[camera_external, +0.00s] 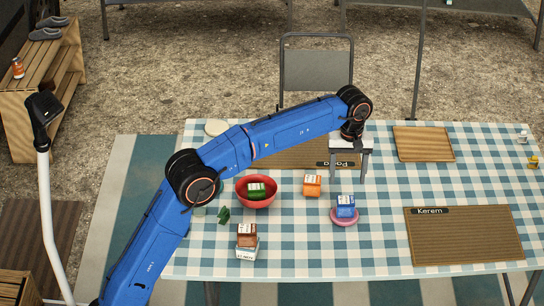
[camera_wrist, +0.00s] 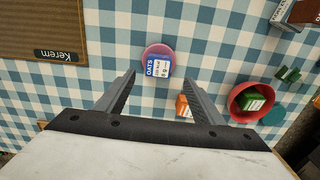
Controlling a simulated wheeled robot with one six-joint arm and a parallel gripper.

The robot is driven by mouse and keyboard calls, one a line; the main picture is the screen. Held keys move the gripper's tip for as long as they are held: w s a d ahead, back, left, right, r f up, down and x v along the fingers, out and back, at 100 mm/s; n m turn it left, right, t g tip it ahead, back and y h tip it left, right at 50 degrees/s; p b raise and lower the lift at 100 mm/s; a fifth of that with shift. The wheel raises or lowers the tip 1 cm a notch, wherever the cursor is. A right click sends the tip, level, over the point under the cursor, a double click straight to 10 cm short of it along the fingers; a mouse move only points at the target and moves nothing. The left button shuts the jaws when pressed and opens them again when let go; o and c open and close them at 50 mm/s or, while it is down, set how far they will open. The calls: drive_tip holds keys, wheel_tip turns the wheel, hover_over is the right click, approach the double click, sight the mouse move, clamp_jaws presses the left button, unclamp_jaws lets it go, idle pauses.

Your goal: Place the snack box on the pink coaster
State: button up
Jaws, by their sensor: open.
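I cannot read which box is the snack box. My gripper (camera_external: 349,178) is open and empty, pointing down above the table, behind the coaster. Its two fingers show in the wrist view (camera_wrist: 161,80).
A red bowl (camera_external: 257,203) holds a green box (camera_external: 256,190). A small green object (camera_external: 223,215) stands beside the bowl. A chair (camera_external: 316,70) stands behind.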

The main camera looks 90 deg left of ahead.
drive_tip(key=s+d+r+m+t, duration=0.3)
drive_tip(key=s+d+m, duration=0.6)
drive_tip(key=s+d, duration=1.55)
drive_tip(key=s+d+f+m+t, duration=0.1)
drive_tip(key=s+d+f+m, duration=0.3)
drive_tip(key=s, duration=0.8)
drive_tip(key=s+d+f+m, duration=0.4)
drive_tip(key=s+d+f, duration=0.4)
drive_tip(key=s+f, duration=0.5)
drive_tip(key=shift+d+f+m+t, duration=0.15)
drive_tip(key=shift+d+m+t, duration=0.25)
